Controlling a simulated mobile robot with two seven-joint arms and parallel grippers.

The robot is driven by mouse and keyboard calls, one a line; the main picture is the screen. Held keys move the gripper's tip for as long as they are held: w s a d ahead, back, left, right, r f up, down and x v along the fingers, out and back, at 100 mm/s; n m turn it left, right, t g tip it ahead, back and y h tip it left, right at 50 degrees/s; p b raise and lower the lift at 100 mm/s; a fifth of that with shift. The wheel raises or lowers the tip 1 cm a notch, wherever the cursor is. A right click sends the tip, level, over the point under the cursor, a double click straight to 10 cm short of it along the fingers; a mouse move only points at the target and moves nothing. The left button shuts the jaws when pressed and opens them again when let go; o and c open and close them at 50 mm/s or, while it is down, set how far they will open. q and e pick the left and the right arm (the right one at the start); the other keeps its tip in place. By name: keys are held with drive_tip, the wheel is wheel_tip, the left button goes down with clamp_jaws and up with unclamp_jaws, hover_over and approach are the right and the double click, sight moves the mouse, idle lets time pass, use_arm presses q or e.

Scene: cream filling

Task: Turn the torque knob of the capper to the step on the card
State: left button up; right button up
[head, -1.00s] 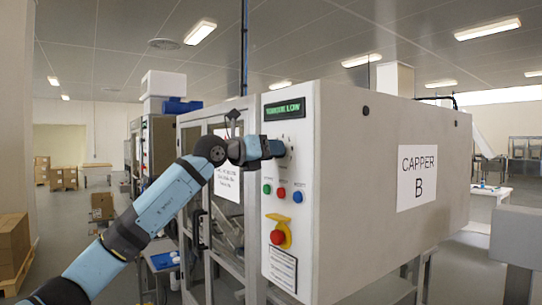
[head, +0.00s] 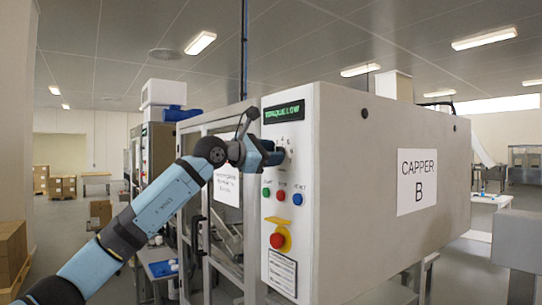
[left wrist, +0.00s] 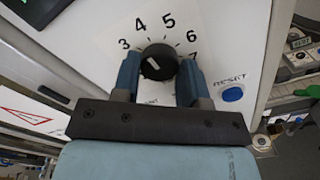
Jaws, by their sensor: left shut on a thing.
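The torque knob (left wrist: 158,62) is a round black knob with a white mark, on a white dial plate (left wrist: 190,22) where 3, 4, 5, 6 and 7 show. The mark appears to lean toward the 3 side; its exact step is unclear. My left gripper (left wrist: 160,78) is shut on the knob, one finger on each side. In the head view my left gripper (head: 272,155) reaches the panel of the capper (head: 385,190) and hides the knob. The green display (head: 284,112) reads TORQUE LOW. A white card (head: 227,187) hangs on the glass door, its text too small to read. My right gripper is out of view.
Below the dial are green (head: 266,192), red (head: 282,195) and blue (head: 298,199) buttons. The blue RESET button (left wrist: 232,93) sits close to the right finger. A red emergency stop (head: 278,240) on yellow is lower down.

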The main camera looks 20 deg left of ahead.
use_arm(q)
drive_tip(key=shift+f+m, duration=0.1)
drive_tip(key=shift+m, duration=4.1)
drive_tip(key=o, duration=0.9)
drive_tip(key=shift+s, duration=0.1)
